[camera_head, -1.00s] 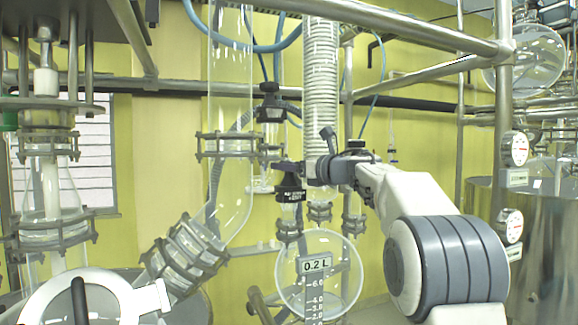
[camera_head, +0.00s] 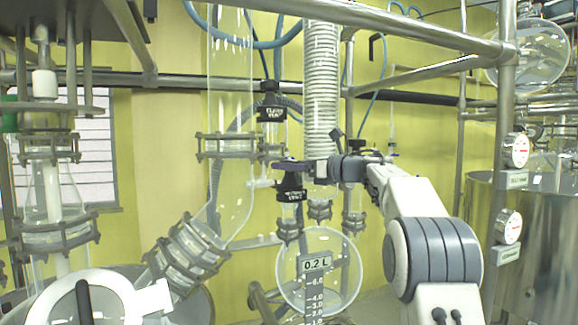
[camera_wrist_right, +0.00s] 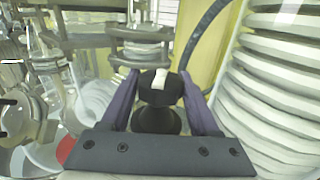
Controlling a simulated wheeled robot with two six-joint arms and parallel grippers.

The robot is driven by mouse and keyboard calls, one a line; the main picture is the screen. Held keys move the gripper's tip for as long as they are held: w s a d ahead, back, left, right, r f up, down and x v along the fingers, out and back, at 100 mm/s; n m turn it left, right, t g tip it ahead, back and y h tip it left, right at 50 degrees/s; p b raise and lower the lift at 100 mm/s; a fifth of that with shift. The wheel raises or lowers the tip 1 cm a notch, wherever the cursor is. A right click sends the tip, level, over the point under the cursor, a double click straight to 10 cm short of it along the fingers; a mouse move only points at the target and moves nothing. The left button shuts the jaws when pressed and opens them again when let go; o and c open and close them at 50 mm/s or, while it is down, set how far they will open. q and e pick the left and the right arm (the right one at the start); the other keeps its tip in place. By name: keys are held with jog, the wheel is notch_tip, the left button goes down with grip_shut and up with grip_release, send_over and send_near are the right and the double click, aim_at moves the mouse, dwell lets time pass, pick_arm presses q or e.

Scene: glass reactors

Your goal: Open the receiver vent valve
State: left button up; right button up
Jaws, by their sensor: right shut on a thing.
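The receiver vent valve (camera_head: 290,192) is a black valve with white lettering, above a glass neck near the middle of the head view. My right gripper (camera_head: 288,166) reaches it from the right, at its top. In the right wrist view, the gripper's two purple fingers (camera_wrist_right: 161,88) stand on either side of the valve's black knob (camera_wrist_right: 157,95), shut on it. A white mark shows on the knob and points toward the top of that view, slightly right. The fingers partly hide the knob in the head view. My left gripper is not in view.
A similar black vent valve (camera_head: 270,108) sits just above and left. A ribbed hose (camera_head: 321,80) hangs close behind my right wrist. A round glass receiver (camera_head: 345,270) marked 0.2 L is below. Metal frame bars (camera_head: 400,28) cross above.

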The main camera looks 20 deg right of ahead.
jog(key=o, duration=1.1)
jog(key=shift+r, duration=0.1)
